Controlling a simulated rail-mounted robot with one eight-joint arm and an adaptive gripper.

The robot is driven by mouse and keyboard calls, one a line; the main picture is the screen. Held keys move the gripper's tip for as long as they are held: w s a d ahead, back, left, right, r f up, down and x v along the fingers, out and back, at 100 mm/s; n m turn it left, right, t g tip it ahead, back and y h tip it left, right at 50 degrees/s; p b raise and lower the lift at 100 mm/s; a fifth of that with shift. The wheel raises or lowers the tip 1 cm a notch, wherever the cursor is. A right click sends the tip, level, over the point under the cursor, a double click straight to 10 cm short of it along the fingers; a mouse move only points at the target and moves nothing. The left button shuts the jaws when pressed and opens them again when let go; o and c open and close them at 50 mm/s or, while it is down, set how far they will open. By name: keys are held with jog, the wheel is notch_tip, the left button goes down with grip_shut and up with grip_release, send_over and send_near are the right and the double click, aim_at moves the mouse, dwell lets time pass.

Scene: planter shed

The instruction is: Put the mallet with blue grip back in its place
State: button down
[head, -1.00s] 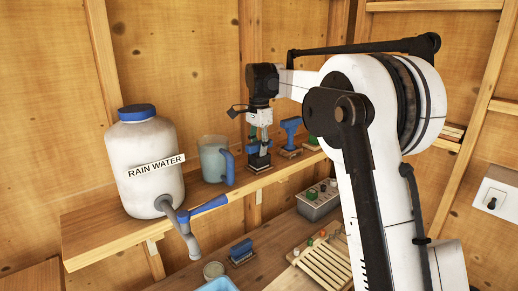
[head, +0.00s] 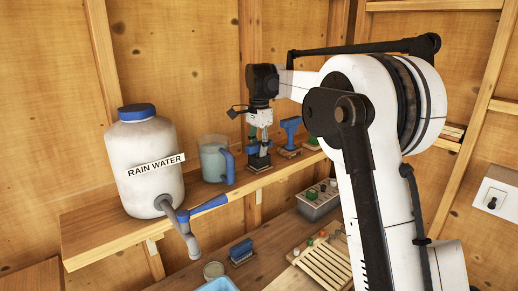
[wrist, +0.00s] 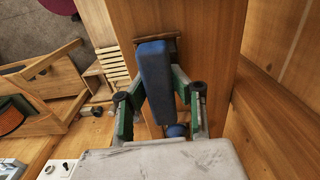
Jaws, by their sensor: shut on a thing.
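My gripper (head: 259,147) points down over the shelf, between the pitcher and a blue T-shaped tool. In the wrist view, my gripper (wrist: 161,88) has its fingers on either side of a long blue block-like piece, which looks like part of the mallet with blue grip (wrist: 155,72). It is shut on this piece. A small dark and wooden shape lies directly below the fingers at the shelf; whether the mallet touches it or stands in it I cannot tell. A rounded blue part (wrist: 176,130) shows near the palm. The rest of the mallet is hidden.
The blue T-shaped tool (head: 291,128) stands upright close to the right. The pitcher (head: 213,160) with a blue handle is close to the left, beside the rain water jug (head: 145,165). The bench below holds a slatted rack (head: 325,265) and a blue-topped block (head: 241,250).

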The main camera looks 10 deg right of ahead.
jog(key=shift+f, duration=0.1)
jog(key=c, duration=1.5)
grip_release()
notch_tip(320, 180, up, 12)
jog(key=shift+r, duration=0.1)
